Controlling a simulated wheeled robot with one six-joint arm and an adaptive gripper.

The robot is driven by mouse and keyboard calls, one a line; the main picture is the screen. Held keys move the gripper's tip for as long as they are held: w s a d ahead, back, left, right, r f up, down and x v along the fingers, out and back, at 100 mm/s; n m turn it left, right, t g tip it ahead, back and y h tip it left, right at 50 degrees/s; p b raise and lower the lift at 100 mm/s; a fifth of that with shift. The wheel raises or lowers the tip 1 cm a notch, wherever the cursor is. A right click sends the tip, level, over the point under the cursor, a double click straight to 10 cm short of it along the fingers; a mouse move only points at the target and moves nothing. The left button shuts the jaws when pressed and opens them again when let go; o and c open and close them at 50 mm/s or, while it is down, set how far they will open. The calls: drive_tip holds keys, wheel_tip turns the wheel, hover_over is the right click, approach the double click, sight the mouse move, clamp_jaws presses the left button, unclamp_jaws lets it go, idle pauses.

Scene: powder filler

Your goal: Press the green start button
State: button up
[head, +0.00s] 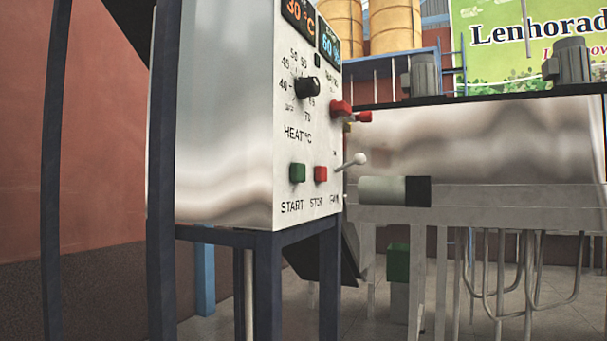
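The green start button (297,173) sits low on the front of a white control panel (310,130), above the printed word START. A red stop button (320,174) is just to its right, above the word STOP. Both look like small square buttons standing out from the panel, which is seen at an angle. Nothing covers the green button. My gripper and arm do not show in the head view.
A black heat knob (307,86) and red levers (341,108) stand out above the buttons. A white ball-ended lever (357,160) juts out at right. The cabinet stands on a dark blue frame (266,290). Steel machinery (480,150) fills the right.

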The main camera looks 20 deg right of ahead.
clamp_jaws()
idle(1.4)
